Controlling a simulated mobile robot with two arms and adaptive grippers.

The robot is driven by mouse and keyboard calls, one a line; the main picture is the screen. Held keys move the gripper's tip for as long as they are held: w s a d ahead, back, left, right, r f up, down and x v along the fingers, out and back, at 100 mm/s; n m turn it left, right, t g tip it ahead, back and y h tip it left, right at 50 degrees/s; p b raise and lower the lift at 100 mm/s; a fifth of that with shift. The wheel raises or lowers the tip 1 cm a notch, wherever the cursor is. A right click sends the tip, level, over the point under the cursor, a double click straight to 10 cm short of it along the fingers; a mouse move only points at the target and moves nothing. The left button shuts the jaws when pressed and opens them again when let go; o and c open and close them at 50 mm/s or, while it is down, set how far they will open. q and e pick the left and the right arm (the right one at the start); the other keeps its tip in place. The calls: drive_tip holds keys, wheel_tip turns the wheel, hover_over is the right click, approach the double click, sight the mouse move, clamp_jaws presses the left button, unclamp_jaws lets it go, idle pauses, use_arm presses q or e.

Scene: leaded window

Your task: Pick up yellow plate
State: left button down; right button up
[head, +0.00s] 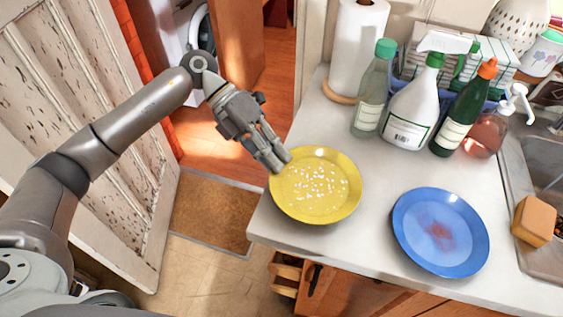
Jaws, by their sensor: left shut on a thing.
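The yellow plate (316,186) has white specks on its face and is at the left corner of the white counter, its left edge reaching the counter's edge. I cannot tell whether it rests on the counter or is slightly raised. My left gripper (277,163) comes in from the upper left and is shut on the plate's upper-left rim. The fingertips hide that bit of rim. My right gripper is not in view.
A blue plate (440,232) with a reddish stain lies to the right on the counter (375,262). A sponge (534,220) sits by the sink (543,160). Bottles, including a white spray bottle (411,112), and a paper towel roll (357,45) stand behind. A door (75,110) is at left.

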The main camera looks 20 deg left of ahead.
use_arm(q)
drive_tip(key=s+d+r+b, duration=0.2)
drive_tip(key=s+d+r, duration=0.7)
drive_tip(key=r, duration=0.3)
drive_tip(key=shift+d, duration=0.9)
